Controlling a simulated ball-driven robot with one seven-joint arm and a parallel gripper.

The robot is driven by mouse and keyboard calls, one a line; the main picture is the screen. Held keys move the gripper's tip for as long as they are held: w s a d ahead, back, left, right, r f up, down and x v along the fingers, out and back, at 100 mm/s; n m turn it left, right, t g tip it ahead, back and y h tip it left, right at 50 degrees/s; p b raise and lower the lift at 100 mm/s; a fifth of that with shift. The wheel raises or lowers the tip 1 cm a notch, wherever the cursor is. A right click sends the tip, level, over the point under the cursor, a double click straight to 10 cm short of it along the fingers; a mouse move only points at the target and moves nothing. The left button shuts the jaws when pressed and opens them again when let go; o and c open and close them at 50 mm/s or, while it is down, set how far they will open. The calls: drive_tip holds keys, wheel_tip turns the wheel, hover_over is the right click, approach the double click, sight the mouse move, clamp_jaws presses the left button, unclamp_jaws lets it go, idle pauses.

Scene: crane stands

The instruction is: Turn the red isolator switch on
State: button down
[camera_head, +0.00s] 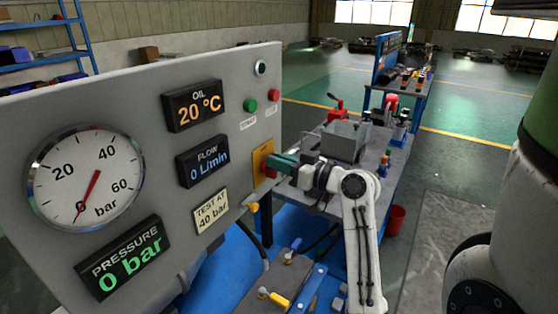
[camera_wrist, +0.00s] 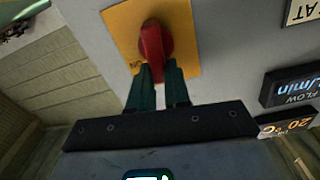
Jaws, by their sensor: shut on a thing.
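The red isolator switch (camera_wrist: 152,42) is a rotary handle on a yellow plate (camera_wrist: 122,22). Its long side runs roughly up and down in the wrist view, nearly in line with my fingers. My gripper (camera_wrist: 158,72) is shut on the near end of the handle, with one dark green finger on each side. In the head view the yellow plate (camera_head: 261,157) is at the right edge of the grey panel (camera_head: 150,85). My gripper (camera_head: 270,166) reaches it from the right and hides most of the switch.
The panel carries a pressure gauge (camera_head: 86,178) at zero, a pressure display (camera_head: 122,258) reading 0 bar, a flow display (camera_head: 203,160) reading 0 L/min, and green (camera_head: 250,105) and red (camera_head: 274,95) buttons. A cluttered workbench (camera_head: 385,150) stands behind my arm.

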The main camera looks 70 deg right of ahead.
drive_tip(key=shift+s+d+f+m+p, duration=0.1)
drive_tip(key=shift+d+f+m+p, duration=0.3)
drive_tip(key=shift+m+p, duration=1.9)
drive_tip(key=shift+s+d+f+m+p, duration=0.1)
drive_tip(key=shift+d+f+m+p, duration=0.25)
drive_tip(key=shift+m+p, duration=1.9)
drive_tip(key=shift+s+d+f+m+p, duration=0.1)
drive_tip(key=shift+d+f+m+p, duration=0.55)
drive_tip(key=shift+m, duration=3)
drive_tip(key=shift+a+r, duration=0.1)
drive_tip(key=shift+a, duration=0.25)
drive_tip(key=c, duration=1.1)
unclamp_jaws()
drive_tip(key=b+v, duration=0.2)
drive_tip(key=v, duration=0.8)
drive_tip(key=shift+s, duration=0.4)
